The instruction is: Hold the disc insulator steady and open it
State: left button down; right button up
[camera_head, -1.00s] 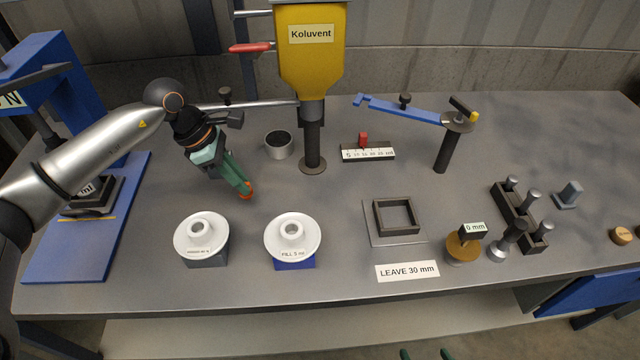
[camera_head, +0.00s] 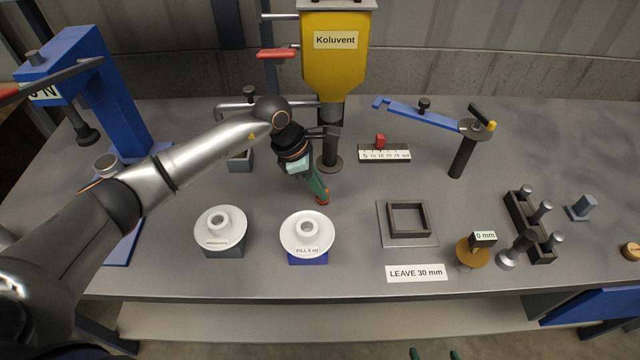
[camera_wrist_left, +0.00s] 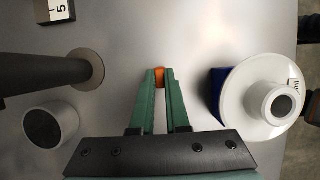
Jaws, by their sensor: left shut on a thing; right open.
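Two white disc insulators stand on the table's front left. One disc insulator (camera_head: 240,226) sits on a grey block. The other disc insulator (camera_head: 325,241), marked "FILL 5 ml", sits on a blue block (camera_head: 307,258) and also shows at the right of the left wrist view (camera_wrist_left: 240,105). My left gripper (camera_head: 322,198) points down behind the "FILL 5 ml" disc, apart from it. In the left wrist view its green fingers (camera_wrist_left: 159,78) are close together with something small and orange between their tips. Only the green fingertips of my right gripper (camera_head: 435,354) show at the bottom edge, spread apart.
The yellow Koluvent hopper (camera_head: 335,70) stands on a post behind my left gripper. A grey cup (camera_wrist_left: 62,113) is beside that post. A blue lever (camera_head: 425,111), a square frame (camera_head: 427,218) and a pegged rack (camera_head: 520,215) lie right. A blue press (camera_head: 115,100) stands left.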

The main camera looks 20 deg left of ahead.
pick_arm(q)
jog(key=shift+f, duration=0.15)
jog(key=c, duration=0.9)
grip_release()
